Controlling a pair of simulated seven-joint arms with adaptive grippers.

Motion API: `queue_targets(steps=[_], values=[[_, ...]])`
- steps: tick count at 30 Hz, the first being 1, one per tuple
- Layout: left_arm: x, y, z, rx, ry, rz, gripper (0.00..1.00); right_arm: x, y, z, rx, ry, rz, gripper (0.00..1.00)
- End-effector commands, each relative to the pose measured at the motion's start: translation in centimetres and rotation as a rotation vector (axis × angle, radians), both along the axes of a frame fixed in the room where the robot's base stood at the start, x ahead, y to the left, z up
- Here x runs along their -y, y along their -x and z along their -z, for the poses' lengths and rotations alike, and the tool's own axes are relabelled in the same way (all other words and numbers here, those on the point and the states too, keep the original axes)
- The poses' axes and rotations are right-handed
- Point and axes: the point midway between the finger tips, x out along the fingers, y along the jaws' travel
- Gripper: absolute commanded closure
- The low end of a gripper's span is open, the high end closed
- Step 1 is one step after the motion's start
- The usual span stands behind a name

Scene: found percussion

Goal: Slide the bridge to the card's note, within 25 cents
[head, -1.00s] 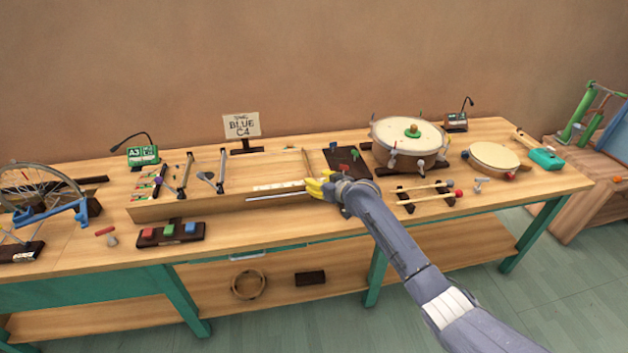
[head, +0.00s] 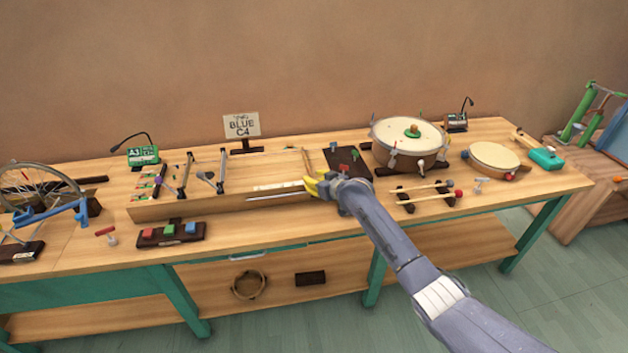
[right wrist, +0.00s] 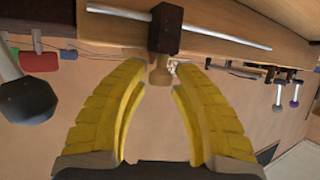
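The note card (head: 241,126) stands behind the long wooden string box (head: 262,168) and reads "BLUE C4". A green display (head: 143,155) at the box's left end reads "A3"; its smaller text is unclear. My right gripper (head: 313,187), with yellow fingers, is at the box's front right, by a metal rod (head: 275,196). In the right wrist view its fingers (right wrist: 160,78) are open on either side of a brown knob (right wrist: 160,72). The knob is on a dark block (right wrist: 165,28) on the rod, likely the bridge slider. Contact is unclear. My left gripper is out of view.
Two grey bars (head: 186,172) stand at the box's left. A dark panel (head: 347,160) and a drum (head: 408,140) are to the right. Mallets (head: 425,194) lie on a rack in front of the drum. A rack of coloured blocks (head: 170,233) stands in front of the box.

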Motion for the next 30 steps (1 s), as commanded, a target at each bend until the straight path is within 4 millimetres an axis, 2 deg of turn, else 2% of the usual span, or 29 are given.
queue_targets(steps=[1, 6, 20, 23, 30], values=[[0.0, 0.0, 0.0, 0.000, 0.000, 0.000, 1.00, 0.0, 0.0, 0.0, 0.000, 0.000, 0.000, 0.81], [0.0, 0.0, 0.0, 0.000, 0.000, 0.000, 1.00, 0.0, 0.0, 0.0, 0.000, 0.000, 0.000, 1.00], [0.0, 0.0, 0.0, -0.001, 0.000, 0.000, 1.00, -0.2, -0.1, -0.4, 0.006, -0.004, -0.001, 1.00], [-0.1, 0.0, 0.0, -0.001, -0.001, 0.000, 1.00, -1.6, 0.2, -0.5, 0.007, -0.006, -0.004, 1.00], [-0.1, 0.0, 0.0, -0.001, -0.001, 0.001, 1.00, -6.9, 1.2, -0.7, 0.008, -0.010, -0.003, 1.00]])
